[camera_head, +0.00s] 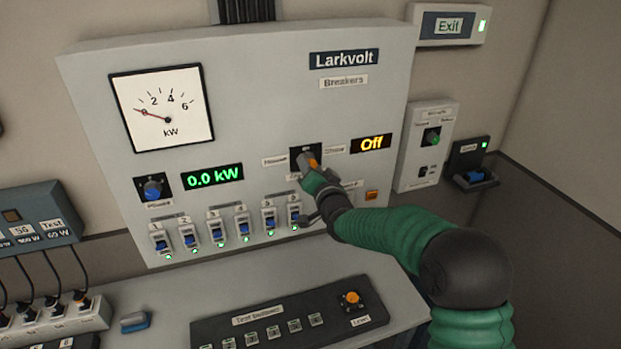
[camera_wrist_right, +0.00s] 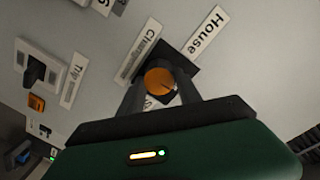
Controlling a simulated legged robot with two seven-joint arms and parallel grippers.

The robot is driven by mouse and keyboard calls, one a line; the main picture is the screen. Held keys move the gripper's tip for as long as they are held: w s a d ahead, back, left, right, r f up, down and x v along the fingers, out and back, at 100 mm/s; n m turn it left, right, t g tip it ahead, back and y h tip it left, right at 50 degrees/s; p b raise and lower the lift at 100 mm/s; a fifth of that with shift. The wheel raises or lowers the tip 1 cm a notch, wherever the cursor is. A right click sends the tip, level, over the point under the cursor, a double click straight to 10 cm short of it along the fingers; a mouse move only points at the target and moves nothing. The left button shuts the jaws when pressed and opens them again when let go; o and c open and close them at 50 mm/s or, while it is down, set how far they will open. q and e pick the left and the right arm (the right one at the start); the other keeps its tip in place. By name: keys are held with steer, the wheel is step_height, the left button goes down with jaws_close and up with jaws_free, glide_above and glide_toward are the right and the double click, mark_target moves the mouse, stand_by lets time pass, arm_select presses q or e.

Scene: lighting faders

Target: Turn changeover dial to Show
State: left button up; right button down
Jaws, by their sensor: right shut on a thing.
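The changeover dial is an orange knob (camera_head: 313,163) on a black square plate (camera_head: 300,151) on the grey Larkvolt panel (camera_head: 260,90). Labels "House" (camera_head: 274,161) and "Show" (camera_head: 335,149) flank it. The display beside it reads "Off" (camera_head: 372,143). My right gripper (camera_head: 311,168) is at the dial, shut on the knob. In the right wrist view the orange knob (camera_wrist_right: 160,81) sits between the two fingers (camera_wrist_right: 160,95), with the "House" label (camera_wrist_right: 206,30) near it. The gripper hides part of the plate and lower labels. My left gripper is not in view.
Several breaker switches (camera_head: 216,230) line the panel's lower edge, left of my right forearm. A blue knob (camera_head: 152,190) and a meter (camera_head: 162,107) are at left. A test box (camera_head: 290,318) with an orange knob lies on the shelf below.

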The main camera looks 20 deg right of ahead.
steer(key=shift+d+f+m+y+b, duration=0.15)
steer(key=shift+m+y+b, duration=0.15)
steer(key=shift+m+b, duration=2.5)
steer(key=shift+d+f+m+y+b, duration=0.15)
steer(key=shift+m+y+b, duration=0.15)
steer(key=shift+m+b, duration=2.45)
steer(key=shift+a+m+p, duration=0.15)
steer(key=shift+m+p, duration=0.25)
steer(key=shift+m, duration=0.15)
steer(key=c, duration=1.2)
jaws_free()
steer(key=o, duration=0.4)
steer(key=shift+w, duration=0.2)
steer(key=shift+c, duration=0.2)
steer(key=shift+s+r, duration=0.1)
